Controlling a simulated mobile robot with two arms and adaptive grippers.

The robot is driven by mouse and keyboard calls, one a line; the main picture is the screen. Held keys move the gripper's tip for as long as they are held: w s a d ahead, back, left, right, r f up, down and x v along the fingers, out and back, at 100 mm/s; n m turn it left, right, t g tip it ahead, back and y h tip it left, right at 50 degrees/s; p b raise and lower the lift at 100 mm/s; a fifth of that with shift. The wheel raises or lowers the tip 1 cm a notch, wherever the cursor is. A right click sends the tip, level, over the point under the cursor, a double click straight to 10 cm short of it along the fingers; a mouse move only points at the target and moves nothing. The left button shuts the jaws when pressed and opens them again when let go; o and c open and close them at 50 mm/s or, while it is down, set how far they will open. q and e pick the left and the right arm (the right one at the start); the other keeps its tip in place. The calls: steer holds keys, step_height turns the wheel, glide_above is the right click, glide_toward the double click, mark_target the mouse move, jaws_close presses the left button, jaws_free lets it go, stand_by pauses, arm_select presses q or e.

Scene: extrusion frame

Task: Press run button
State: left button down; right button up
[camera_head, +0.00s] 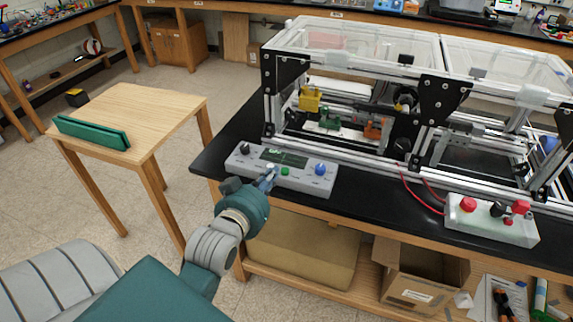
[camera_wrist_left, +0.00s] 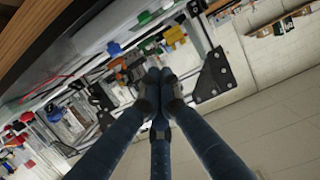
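A grey control box (camera_head: 300,181) lies on the black bench in the head view. It has a dark screen (camera_head: 284,157), a green button (camera_head: 285,171), a blue knob (camera_head: 320,169) and a dark knob (camera_head: 245,149). No label marking a run button is readable. My left gripper (camera_head: 269,176) is over the front of the box, just left of the green button. Whether its tips touch the box cannot be told. In the left wrist view my left gripper (camera_wrist_left: 157,78) has its fingers together with nothing visible between them. My right gripper is not in view.
The extrusion frame (camera_head: 428,113) with clear covers stands behind the box. A second box (camera_head: 490,221) with a red button (camera_head: 467,204) sits at right, red wires behind it. A small wooden table (camera_head: 150,110) with a green item (camera_head: 92,132) stands at left.

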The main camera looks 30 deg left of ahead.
arm_select(q)
steer(key=p, duration=0.3)
glide_above(285, 179)
step_height(285, 179, down, 2)
steer(key=shift+f, duration=0.1)
step_height(285, 179, down, 3)
steer(key=shift+r, duration=0.1)
steer(key=shift+s+f, duration=0.1)
steer(key=shift+f, duration=0.55)
steer(key=shift+f, duration=0.25)
